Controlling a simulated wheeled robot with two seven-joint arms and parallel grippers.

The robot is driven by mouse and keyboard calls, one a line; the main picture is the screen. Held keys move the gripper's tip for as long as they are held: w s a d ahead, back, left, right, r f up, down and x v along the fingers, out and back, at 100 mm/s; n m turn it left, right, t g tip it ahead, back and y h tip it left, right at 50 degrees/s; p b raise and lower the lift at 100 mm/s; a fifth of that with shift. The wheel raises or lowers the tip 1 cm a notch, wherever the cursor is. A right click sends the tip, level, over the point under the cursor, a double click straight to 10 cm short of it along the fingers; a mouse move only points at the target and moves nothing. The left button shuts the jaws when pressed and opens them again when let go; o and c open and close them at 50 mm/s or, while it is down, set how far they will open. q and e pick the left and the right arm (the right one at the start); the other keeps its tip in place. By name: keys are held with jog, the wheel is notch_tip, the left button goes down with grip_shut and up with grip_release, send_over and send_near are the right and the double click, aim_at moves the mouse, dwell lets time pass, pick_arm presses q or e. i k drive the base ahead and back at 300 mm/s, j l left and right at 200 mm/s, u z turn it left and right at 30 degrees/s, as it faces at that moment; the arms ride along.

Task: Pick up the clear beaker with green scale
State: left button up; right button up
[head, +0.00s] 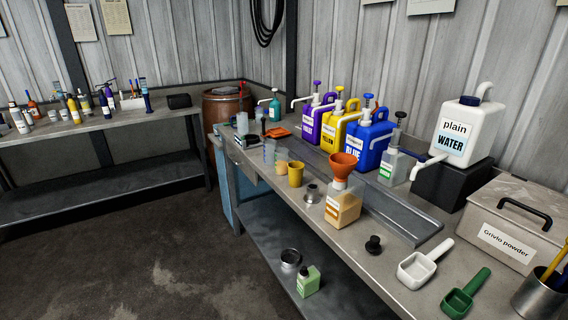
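A few small clear or translucent vessels stand at the far left part of the right-hand workbench. One is a clear bluish vessel (269,152). Beside it stands a smaller clear vessel with an orange tint (281,161), next to a yellow cup (296,174). A greyish translucent vessel (242,123) stands further back. They are too small for me to tell which one bears a green scale. Neither of my grippers is in view.
The workbench (392,262) holds purple, yellow and blue pump jugs (369,138), a plain water jug (462,135), an orange funnel (342,163) on a bottle, a Grivlo powder box (512,222) and scoops (424,264). The floor at left (120,240) is clear.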

aim_at(282, 154)
jog(key=i+j+z, duration=0.65)
jog(key=i+j, duration=0.15)
